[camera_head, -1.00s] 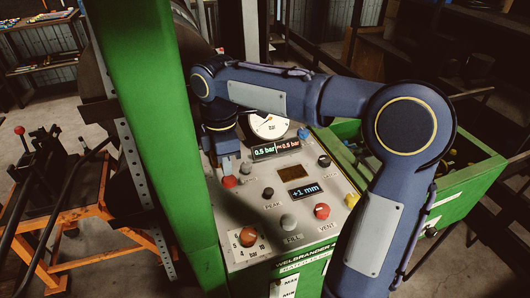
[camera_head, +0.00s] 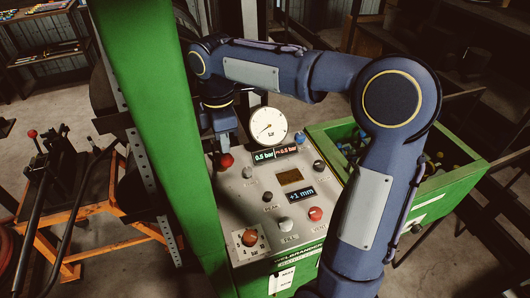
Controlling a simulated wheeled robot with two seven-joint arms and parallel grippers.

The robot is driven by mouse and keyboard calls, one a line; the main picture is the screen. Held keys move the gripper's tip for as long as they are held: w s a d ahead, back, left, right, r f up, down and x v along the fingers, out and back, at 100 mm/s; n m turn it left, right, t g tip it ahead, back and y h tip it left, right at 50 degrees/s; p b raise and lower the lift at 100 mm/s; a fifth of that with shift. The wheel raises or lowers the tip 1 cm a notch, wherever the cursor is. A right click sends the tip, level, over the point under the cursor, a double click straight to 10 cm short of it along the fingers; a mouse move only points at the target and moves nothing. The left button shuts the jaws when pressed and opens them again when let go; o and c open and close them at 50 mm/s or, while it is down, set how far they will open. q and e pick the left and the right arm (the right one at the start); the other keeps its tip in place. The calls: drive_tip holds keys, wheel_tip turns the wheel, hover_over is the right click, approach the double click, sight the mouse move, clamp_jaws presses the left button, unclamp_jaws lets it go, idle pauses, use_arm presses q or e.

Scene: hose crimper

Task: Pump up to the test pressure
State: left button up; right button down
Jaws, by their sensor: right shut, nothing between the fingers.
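The control panel (camera_head: 255,198) slopes on top of the green test bench. A round white gauge (camera_head: 267,126) stands at its back, with its needle toward the lower left. A display (camera_head: 275,153) reads 0.5 bar in green beside a red figure that looks like 0.5 bar. A second display (camera_head: 301,194) reads +1 mm. A red vent knob (camera_head: 315,213), grey knobs and a brown-red rotary selector (camera_head: 250,237) sit on the panel. My right gripper (camera_head: 224,150) is shut and empty, pointing down just above the red button (camera_head: 225,161) at the panel's upper left. My left gripper is out of view.
A green upright post (camera_head: 155,130) stands close left of the panel and my right gripper. A green bin (camera_head: 440,184) with small coloured parts is at the right. An orange frame with levers (camera_head: 75,205) stands at the left.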

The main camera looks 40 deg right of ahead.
idle(0.9)
wheel_tip(320, 180, down, 11)
drive_tip(key=s+b, duration=0.2)
drive_tip(key=b, duration=0.6)
drive_tip(key=r+p, duration=0.3)
drive_tip(key=w+r+p, duration=0.1)
drive_tip(key=r+p, duration=0.3)
drive_tip(key=w+r+p, duration=0.1)
drive_tip(key=r+p, duration=0.3)
drive_tip(key=shift+r, duration=0.15)
idle(0.5)
wheel_tip(320, 180, down, 11)
drive_tip(key=s+b, duration=0.2)
drive_tip(key=b, duration=0.6)
drive_tip(key=r+p, duration=0.3)
drive_tip(key=w+r+p, duration=0.1)
drive_tip(key=r+p, duration=0.2)
drive_tip(key=r, duration=0.1)
drive_tip(key=w+r+p, duration=0.1)
drive_tip(key=r+p, duration=0.2)
drive_tip(key=r, duration=0.1)
drive_tip(key=shift+w, duration=0.1)
drive_tip(key=shift+f, duration=0.1)
idle(0.4)
